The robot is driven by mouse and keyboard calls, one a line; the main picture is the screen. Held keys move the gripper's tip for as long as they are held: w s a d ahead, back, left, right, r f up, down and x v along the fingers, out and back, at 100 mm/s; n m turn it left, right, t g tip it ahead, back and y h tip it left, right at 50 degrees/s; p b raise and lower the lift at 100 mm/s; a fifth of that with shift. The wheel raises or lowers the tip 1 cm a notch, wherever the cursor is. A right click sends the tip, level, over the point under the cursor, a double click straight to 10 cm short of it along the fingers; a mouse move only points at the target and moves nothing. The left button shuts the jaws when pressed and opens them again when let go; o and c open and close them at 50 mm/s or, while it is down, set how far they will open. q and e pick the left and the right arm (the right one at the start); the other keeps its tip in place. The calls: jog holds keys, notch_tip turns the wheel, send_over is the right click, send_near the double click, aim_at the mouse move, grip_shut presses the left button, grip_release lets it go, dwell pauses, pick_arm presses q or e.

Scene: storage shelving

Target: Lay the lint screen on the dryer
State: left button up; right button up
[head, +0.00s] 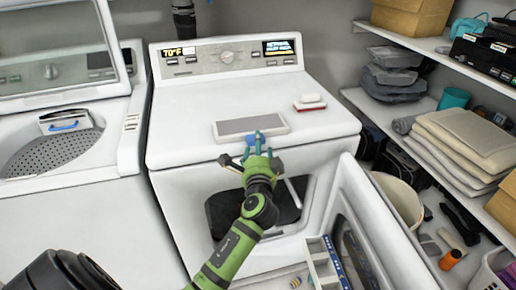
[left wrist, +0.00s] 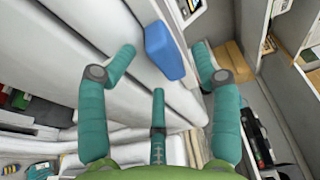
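The lint screen (head: 238,126) is a flat grey panel in a white frame with a blue handle. It lies on, or just above, the front of the white dryer's top (head: 225,98), with the handle toward the front edge. My left gripper (head: 256,145) is at the handle, its teal fingers partly covering it. In the left wrist view the blue handle (left wrist: 164,50) shows between the spread fingers of the gripper (left wrist: 163,62), with gaps on both sides. My right gripper is not in view.
The dryer door (head: 365,225) hangs open at the front right. A small red and white item (head: 309,102) sits on the dryer top. An open washer (head: 60,150) stands left. Shelves at right hold folded towels (head: 460,140), boxes and bins. The rear dryer top is clear.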

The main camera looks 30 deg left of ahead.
pick_arm(q)
jog(key=shift+a+r, duration=0.25)
jog(key=shift+r, duration=0.5)
jog(key=f+v, duration=0.1)
jog(key=v, duration=1.1)
jog(key=shift+d+f, duration=0.2)
jog(key=shift+d, duration=0.05)
jog(key=shift+f, duration=0.1)
